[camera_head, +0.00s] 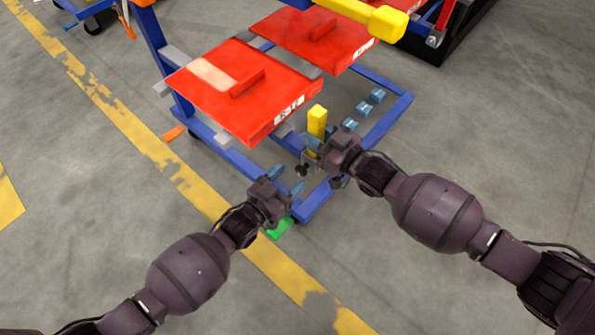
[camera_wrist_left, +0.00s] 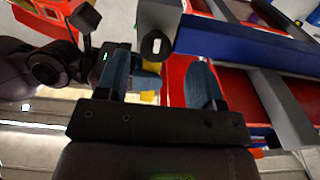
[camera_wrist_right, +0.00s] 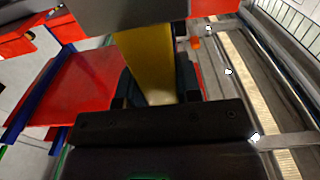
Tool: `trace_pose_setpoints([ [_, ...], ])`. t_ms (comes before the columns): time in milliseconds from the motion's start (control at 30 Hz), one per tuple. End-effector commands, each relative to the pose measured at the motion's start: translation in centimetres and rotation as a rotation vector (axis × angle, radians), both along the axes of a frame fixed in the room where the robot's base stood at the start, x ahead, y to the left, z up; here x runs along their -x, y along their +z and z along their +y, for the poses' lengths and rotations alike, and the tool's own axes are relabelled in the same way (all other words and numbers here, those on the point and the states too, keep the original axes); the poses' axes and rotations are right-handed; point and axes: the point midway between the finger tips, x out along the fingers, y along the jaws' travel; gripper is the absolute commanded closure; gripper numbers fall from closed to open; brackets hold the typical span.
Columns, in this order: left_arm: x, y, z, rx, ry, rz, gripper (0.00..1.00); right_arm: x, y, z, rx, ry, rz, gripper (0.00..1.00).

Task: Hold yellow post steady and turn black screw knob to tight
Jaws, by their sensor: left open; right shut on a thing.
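The yellow post (camera_head: 317,121) stands upright at the blue cart frame, beside the red panels. My right gripper (camera_head: 318,148) is shut on the post below its top. In the right wrist view the post (camera_wrist_right: 148,62) runs between the two fingers. The black screw knob (camera_head: 302,171) shows small and dark, low at the frame, between my two grippers. My left gripper (camera_head: 284,183) is open and empty, just below and left of the knob, apart from it.
The blue cart frame (camera_head: 310,205) surrounds the work spot. A red panel (camera_head: 205,75) lies close above my left gripper, with a second red panel (camera_head: 335,35) behind. Several blue-grey blocks (camera_head: 363,109) sit along the frame. A green piece (camera_head: 280,229) lies at the front corner.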

Motion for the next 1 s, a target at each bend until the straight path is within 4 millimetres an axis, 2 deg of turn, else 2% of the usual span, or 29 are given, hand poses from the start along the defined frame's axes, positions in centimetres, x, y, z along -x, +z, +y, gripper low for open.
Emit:
trace_pose_setpoints([
  [33, 1.4, -0.8, 0.3, 0.002, -0.002, 0.018, 0.38, 0.1, -0.3, 0.0, -0.001, 0.000, 0.003, 1.00],
  [300, 3.5, -0.9, 1.6, 0.004, -0.003, 0.019, 0.38, 0.1, -0.4, 0.0, -0.002, 0.000, 0.004, 1.00],
  [767, 3.6, -0.7, 1.9, 0.004, -0.002, 0.015, 0.38, 0.1, -0.4, 0.0, 0.000, 0.000, 0.005, 1.00],
  [800, 3.6, -0.7, 1.9, 0.003, -0.002, 0.015, 0.38, 0.1, -0.4, 0.0, 0.000, 0.000, 0.005, 0.65],
  [967, 3.5, -0.6, 1.9, 0.003, -0.002, 0.013, 0.38, 0.1, -0.3, 0.0, 0.000, 0.000, 0.004, 0.41],
  [1000, 3.5, -0.6, 1.9, 0.003, -0.002, 0.012, 0.38, 0.1, -0.3, 0.0, 0.000, 0.000, 0.004, 0.38],
])
